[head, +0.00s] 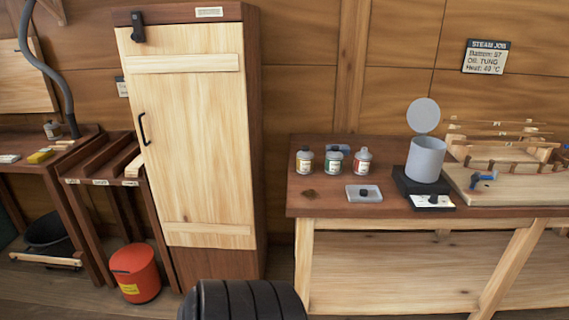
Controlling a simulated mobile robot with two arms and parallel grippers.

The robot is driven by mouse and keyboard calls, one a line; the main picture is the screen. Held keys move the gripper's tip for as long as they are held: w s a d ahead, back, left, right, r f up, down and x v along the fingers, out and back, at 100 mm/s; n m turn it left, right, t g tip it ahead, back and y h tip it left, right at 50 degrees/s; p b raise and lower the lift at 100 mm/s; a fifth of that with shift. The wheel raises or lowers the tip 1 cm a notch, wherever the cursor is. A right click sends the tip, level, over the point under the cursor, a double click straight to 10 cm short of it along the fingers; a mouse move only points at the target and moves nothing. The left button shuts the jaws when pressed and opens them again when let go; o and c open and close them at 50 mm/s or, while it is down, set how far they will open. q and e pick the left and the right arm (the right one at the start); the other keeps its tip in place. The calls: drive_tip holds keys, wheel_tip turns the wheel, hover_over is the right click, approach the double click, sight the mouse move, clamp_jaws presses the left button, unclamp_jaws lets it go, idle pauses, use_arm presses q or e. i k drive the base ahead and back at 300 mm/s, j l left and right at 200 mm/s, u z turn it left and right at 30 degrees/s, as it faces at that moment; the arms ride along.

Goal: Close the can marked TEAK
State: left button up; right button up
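Three small cans stand in a row near the back of the right bench. The left can (305,161) has a dark cap and a yellowish label. The middle can (333,162) has a dark cap and a green label. The right can (362,161) has a red label and a grey top with no dark cap. A dark cap-like piece (364,193) lies in a shallow pale tray (351,192) in front of them. The label words are too small to read, so I cannot tell which can is TEAK. Neither of my grippers is in view.
A grey pot (426,159) with a raised round lid (423,115) stands on a black base, right of the cans. A boat model (500,155) is further right. A tall cabinet (190,130) and a red bin (135,273) stand left. Another small can (52,130) is on the left bench.

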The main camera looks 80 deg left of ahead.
sight(363, 161)
drive_tip(key=j+u, duration=0.2)
drive_tip(key=u, duration=0.3)
drive_tip(key=i+j+u, duration=0.1)
drive_tip(key=u, duration=0.35)
drive_tip(key=i+j+u, duration=0.1)
drive_tip(key=u, duration=0.4)
drive_tip(key=i+j+u, duration=0.15)
drive_tip(key=u, duration=0.3)
drive_tip(key=i+j, duration=0.15)
drive_tip(key=i, duration=0.2)
drive_tip(key=i+j, duration=0.1)
drive_tip(key=i, duration=0.2)
